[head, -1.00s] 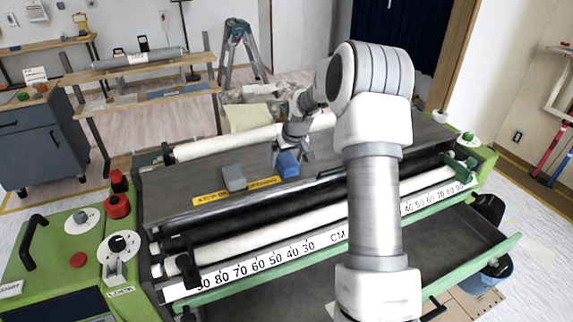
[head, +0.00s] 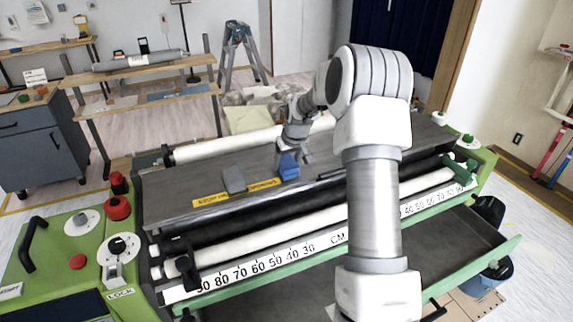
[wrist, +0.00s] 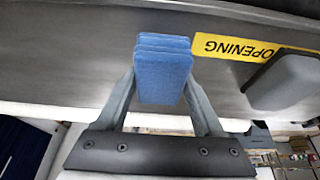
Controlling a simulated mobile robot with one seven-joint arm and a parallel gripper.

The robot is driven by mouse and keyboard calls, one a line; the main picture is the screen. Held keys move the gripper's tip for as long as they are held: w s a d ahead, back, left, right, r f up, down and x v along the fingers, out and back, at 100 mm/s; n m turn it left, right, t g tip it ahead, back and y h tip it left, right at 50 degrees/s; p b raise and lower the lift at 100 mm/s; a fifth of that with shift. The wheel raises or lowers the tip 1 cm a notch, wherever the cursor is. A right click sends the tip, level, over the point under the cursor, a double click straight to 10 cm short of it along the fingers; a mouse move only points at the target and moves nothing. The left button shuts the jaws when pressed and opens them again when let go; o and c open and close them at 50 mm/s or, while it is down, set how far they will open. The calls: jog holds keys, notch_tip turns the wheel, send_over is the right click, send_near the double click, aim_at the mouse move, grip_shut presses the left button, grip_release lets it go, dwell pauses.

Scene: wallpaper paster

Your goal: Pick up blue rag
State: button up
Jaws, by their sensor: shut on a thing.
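The blue rag (head: 288,166) is a folded block at the middle of the machine's dark top. It also shows in the wrist view (wrist: 164,70), between the two fingers. My gripper (head: 290,153) reaches down from behind it and is shut on the rag. In the wrist view, my gripper (wrist: 163,88) has one finger on each side of the rag. I cannot tell whether the rag touches the top or is just above it.
A grey block (head: 233,180) lies left of the rag, by a yellow label (head: 212,200). White rollers (head: 240,143) run along the machine. Green control panels (head: 70,255) with red knobs stand at the left. The top's left part is clear.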

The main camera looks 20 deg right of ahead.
aim_at(288, 158)
jog(key=shift+r, duration=0.6)
jog(key=r, duration=0.2)
jog(key=d+r, duration=0.1)
jog(key=shift+s+r, duration=0.25)
jog(key=shift+s, duration=0.05)
jog(key=s+d+r, duration=0.6)
jog(key=s+d, duration=0.1)
jog(key=shift+s+r, duration=0.15)
jog(key=shift+s, duration=0.2)
jog(key=shift+d, duration=0.1)
